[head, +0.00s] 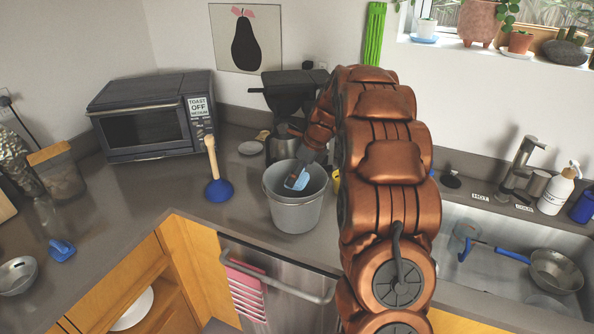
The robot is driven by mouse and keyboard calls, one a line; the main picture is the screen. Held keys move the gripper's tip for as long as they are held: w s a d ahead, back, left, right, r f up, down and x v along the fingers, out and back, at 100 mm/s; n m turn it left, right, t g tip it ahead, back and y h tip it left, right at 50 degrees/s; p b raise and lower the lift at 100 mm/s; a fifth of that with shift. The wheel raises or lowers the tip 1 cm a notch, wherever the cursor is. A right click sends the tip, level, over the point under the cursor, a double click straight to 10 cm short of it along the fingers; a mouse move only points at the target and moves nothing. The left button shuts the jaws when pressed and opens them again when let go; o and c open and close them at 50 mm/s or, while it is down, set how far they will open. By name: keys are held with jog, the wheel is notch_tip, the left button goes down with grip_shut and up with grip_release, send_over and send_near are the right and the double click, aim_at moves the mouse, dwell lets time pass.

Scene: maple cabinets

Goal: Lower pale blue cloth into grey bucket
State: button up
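The grey bucket (296,214) stands upright on the counter, left of my arm. My gripper (303,171) reaches down from the upper right into the bucket's mouth. The pale blue cloth (297,181) shows as a small bunched piece at the gripper's tip, inside the bucket's rim. The gripper looks shut on it, though the fingertips are small and partly hidden. The cloth's lower part and the bucket's floor cannot be made out.
A plunger (218,186) stands just left of the bucket, and a coffee maker (287,95) behind it. A toaster oven (153,115) is at the back left. The sink (510,255) lies right of my arm. The counter's front edge runs close before the bucket.

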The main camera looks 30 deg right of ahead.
jog(key=shift+f+b, duration=0.7)
jog(key=shift+f, duration=3.9)
jog(key=o, duration=0.8)
jog(key=shift+o, duration=0.2)
